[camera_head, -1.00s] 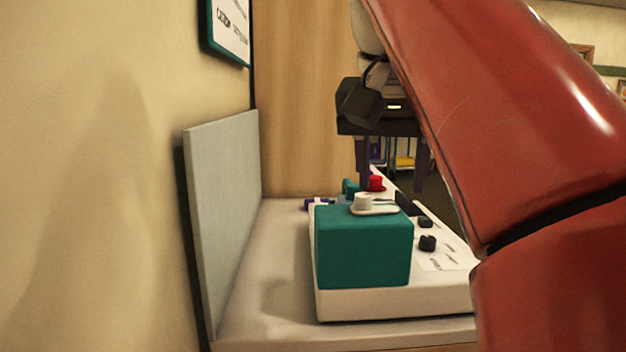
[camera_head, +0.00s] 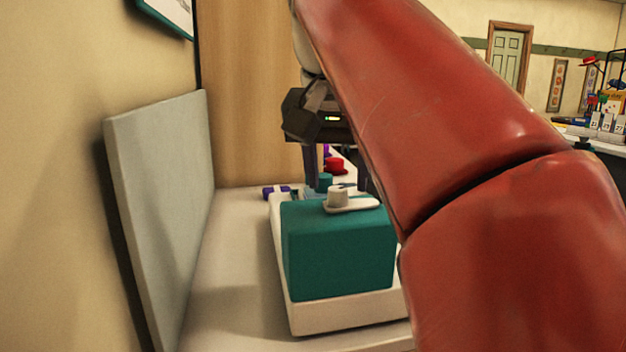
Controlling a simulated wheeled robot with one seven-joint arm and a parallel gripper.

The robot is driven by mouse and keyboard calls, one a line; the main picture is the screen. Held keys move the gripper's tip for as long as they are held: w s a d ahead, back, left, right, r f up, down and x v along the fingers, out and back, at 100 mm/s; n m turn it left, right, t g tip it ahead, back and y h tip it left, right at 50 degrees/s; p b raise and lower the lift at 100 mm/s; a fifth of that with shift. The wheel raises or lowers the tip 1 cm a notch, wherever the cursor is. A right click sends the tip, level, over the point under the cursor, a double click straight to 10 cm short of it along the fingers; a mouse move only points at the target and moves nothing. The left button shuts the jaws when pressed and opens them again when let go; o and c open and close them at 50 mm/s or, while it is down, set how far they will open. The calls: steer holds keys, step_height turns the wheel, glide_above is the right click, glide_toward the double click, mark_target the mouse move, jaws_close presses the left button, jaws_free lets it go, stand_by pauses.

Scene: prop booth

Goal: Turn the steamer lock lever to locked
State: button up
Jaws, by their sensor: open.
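A teal box (camera_head: 338,250) stands on a white base on the counter, and I take it for the steamer. On its top sits a white round knob (camera_head: 337,197) on a flat white oblong piece (camera_head: 352,206), with a thin grey part beside it. This may be the lock lever; its setting cannot be read. My gripper (camera_head: 337,186) is above and behind the box top, pointing down. Its two dark fingers are apart with nothing seen gripped. They appear on either side of the knob in the picture, but their distance from it is unclear.
A small teal part (camera_head: 325,181) and a red knob (camera_head: 335,165) show behind the box. A grey upright panel (camera_head: 165,190) stands left. My red arm hides the right side.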

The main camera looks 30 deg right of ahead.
steer(key=shift+x, duration=1)
steer(key=c, duration=1)
